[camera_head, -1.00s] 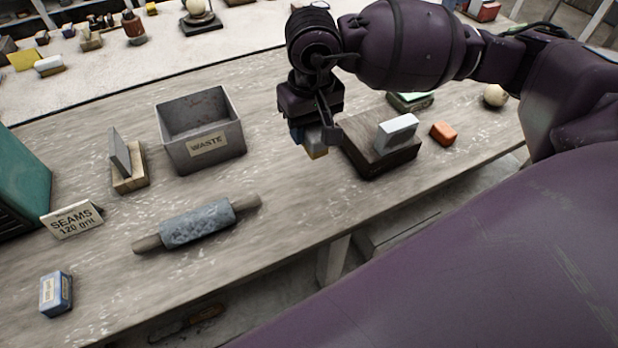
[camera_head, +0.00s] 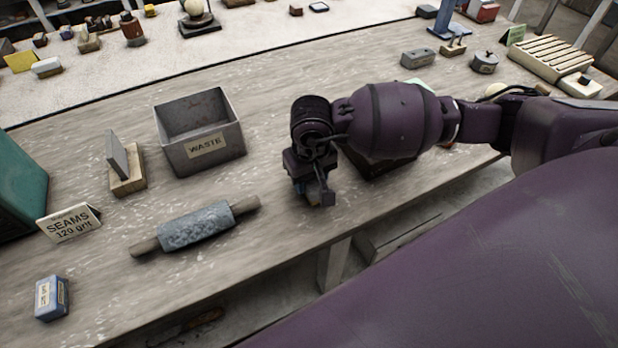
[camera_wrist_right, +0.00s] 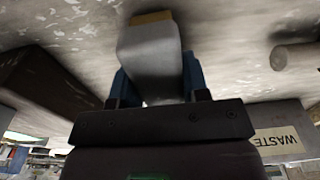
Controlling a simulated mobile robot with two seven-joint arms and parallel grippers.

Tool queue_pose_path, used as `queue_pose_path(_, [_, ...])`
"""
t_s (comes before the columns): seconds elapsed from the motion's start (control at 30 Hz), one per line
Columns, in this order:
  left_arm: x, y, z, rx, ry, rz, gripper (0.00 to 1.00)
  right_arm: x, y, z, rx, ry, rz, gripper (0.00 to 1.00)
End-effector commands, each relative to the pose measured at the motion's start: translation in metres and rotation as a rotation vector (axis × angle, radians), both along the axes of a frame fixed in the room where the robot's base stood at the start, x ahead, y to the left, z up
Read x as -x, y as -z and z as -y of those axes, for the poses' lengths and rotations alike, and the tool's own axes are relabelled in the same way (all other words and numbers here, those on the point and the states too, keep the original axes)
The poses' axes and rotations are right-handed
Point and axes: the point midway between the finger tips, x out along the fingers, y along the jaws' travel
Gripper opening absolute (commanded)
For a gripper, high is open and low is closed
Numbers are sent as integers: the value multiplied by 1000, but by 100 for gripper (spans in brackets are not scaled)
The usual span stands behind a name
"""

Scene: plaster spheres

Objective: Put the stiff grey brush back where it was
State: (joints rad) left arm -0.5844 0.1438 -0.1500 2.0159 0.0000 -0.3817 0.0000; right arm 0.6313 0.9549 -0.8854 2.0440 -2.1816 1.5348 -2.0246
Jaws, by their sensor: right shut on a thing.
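My right gripper (camera_head: 316,196) is low over the workbench, right of the waste bin. In the right wrist view it is shut on a grey block-shaped thing with a tan end (camera_wrist_right: 150,52), which looks like the stiff grey brush. Its blue fingers press on both sides of it. The tan end points at the bench; I cannot tell whether it touches. In the head view the gripper hides most of the brush. My left gripper is not in view.
The grey waste bin (camera_head: 229,150) and rolling pin (camera_head: 197,228) lie left of the gripper. A dark block (camera_wrist_right: 45,88) is close beside it, mostly behind my arm in the head view. A wooden stand (camera_head: 126,182), seams card (camera_head: 68,224) and blue box (camera_head: 51,299) are farther left.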

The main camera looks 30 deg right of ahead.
Motion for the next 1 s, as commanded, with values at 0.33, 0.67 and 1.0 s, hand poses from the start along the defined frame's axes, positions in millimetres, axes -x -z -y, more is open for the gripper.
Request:
queue_pose_path(0.33, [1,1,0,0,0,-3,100,0,5,0,1,0,1,0])
queue_pose_path(0.67, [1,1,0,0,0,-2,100,0,7,0,1,0,1,67])
queue_pose_path(1.0, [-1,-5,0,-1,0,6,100,0,1,0,0,1,3,67])
